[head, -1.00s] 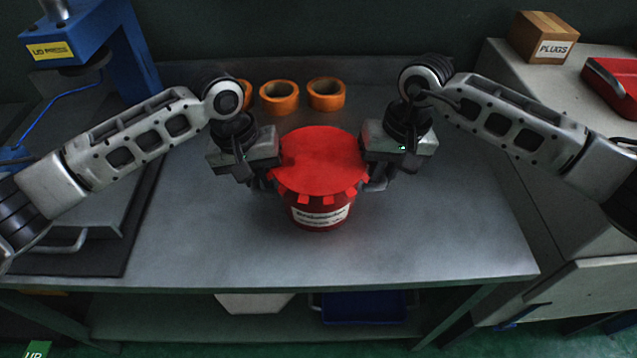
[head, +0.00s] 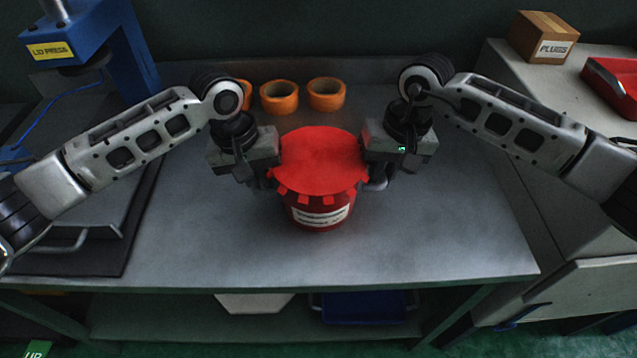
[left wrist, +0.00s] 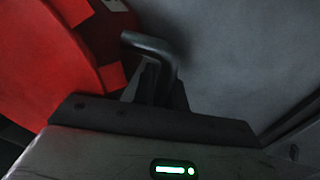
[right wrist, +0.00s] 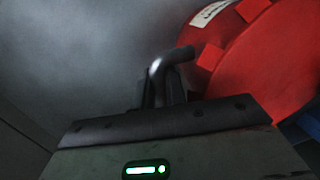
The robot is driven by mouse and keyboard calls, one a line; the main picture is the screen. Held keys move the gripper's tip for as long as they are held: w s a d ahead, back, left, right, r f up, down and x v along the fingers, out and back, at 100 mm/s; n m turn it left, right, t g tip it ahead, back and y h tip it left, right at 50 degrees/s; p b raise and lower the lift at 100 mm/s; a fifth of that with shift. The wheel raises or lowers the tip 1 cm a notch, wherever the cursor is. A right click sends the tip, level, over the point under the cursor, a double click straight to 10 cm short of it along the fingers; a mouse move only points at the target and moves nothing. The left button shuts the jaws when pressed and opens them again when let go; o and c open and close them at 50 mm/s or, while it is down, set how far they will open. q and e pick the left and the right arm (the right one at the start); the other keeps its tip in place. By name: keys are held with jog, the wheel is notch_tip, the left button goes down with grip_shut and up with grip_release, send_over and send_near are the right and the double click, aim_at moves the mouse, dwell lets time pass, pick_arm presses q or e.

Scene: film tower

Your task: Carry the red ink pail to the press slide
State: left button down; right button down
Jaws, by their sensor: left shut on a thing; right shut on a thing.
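The red ink pail (head: 320,165) with its tabbed red lid and a white label is upright in the middle of the head view, over the steel table. I cannot tell whether its base touches the table. My left gripper (head: 262,178) is at its left side, shut on a side handle (left wrist: 150,45). My right gripper (head: 372,180) is at its right side, shut on the other handle (right wrist: 168,60).
Several orange tape rolls (head: 326,94) sit behind the pail. A cardboard plugs box (head: 543,38) and a red tray (head: 612,85) are on the right-hand bench. The steel table (head: 430,245) is clear in front of and beside the pail.

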pick_arm(q)
jog(key=shift+w+r, duration=0.1)
jog(key=shift+r, duration=0.05)
pick_arm(e)
jog(key=shift+w+r, duration=0.1)
jog(key=shift+r, duration=0.05)
